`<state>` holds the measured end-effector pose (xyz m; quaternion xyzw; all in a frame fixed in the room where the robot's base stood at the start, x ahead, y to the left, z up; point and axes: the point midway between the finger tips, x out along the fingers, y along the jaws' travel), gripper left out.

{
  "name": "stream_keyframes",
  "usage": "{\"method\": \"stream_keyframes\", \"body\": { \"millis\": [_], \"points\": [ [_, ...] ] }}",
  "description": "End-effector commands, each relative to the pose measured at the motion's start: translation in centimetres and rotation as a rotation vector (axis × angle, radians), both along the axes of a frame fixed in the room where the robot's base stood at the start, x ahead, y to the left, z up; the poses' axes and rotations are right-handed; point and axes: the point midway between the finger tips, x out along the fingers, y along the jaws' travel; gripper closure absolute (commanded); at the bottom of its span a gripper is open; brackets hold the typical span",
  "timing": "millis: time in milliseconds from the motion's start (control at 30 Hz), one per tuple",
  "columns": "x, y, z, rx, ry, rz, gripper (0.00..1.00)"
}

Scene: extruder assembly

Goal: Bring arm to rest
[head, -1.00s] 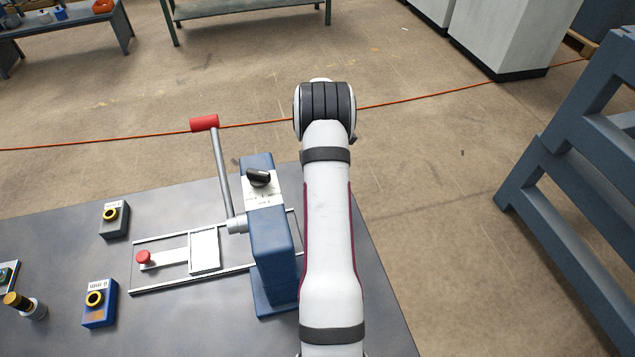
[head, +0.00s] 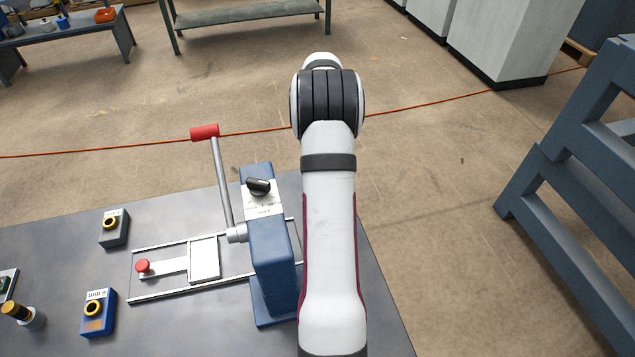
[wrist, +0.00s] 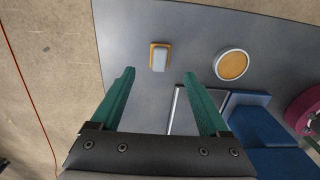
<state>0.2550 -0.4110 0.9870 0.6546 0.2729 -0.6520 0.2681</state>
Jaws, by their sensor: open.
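My gripper (wrist: 159,73) shows in the wrist view with its two green fingers spread apart and nothing between them. The fingers are above the grey table (wrist: 130,25). In the head view my arm reaches away over the table's right part, and its gripper is hidden beyond the elbow. The blue press (head: 272,255), with a red-ended lever (head: 205,132) and a black knob (head: 258,186), stands just left of my arm. It also shows at the lower right of the wrist view (wrist: 262,125).
A slide rail with a red knob (head: 143,266) lies left of the press. A grey button box (head: 114,228) and a blue button box (head: 98,312) stand further left. In the wrist view, a small orange-based block (wrist: 159,56) and an orange disc (wrist: 231,65) lie beyond the fingers. A blue-grey frame (head: 570,170) stands right.

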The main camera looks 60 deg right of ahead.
Motion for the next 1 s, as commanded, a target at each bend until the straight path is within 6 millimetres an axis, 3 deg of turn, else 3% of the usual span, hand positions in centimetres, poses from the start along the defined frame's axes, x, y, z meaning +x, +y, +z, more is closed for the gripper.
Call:
{"method": "stream_keyframes", "body": {
  "millis": [167,567,667,767,833,900,967,1000],
  "points": [
    [0.0,0.0,2.0,0.0,0.0,0.0,0.21],
    [0.0,0.0,2.1,0.001,0.001,0.0,0.21],
    [1.5,0.5,3.3,-0.041,-0.016,0.018,0.21],
    [6.8,2.8,8.2,-0.183,-0.095,0.07,0.21],
    [11.4,6.2,13.0,-0.305,-0.205,0.116,0.21],
    [15.4,10.4,17.9,-0.4,-0.343,0.157,0.21],
    [18.0,14.6,22.0,-0.458,-0.476,0.19,0.21],
    [19.3,17.6,24.8,-0.483,-0.571,0.21,0.21]
  ]
}}
